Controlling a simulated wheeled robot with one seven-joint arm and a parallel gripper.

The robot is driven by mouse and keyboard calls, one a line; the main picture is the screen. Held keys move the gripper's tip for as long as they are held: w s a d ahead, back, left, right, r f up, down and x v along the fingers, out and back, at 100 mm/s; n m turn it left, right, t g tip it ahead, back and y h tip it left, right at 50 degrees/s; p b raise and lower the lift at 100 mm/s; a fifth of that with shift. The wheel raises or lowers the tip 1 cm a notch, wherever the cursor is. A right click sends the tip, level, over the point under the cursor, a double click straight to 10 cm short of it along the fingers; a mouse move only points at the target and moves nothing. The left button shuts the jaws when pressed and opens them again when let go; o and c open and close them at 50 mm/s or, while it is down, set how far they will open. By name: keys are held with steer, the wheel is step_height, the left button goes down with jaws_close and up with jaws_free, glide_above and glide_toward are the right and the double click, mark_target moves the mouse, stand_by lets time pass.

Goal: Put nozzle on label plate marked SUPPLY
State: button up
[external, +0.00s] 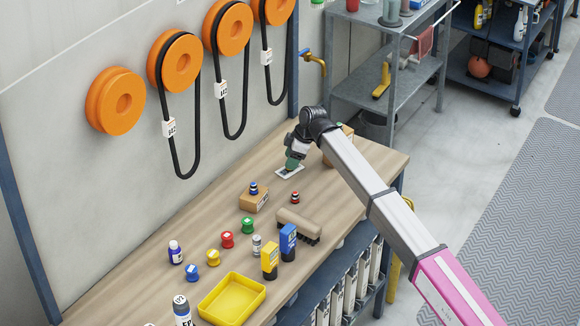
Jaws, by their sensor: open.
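My gripper (293,161) is at the far end of the workbench, low over a small pale plate with a dark border (284,174). The gripper end looks dark green and covers part of the plate. Any lettering on the plate is too small to read. I cannot tell whether a nozzle stands between the fingers or on the plate. A small blue and dark piece (253,188) stands on a cardboard block, and a small red and dark piece (295,197) stands on the bench. I cannot tell whether either is a nozzle.
The wooden bench (150,268) holds a brush (298,224), blue (288,242) and yellow (270,260) boxes, coloured spools, bottles and a yellow tray (205,303). A grey metal shelf (410,82) stands beyond the bench.

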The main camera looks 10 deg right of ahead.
steer(key=v, duration=1)
steer(key=shift+r, duration=0.35)
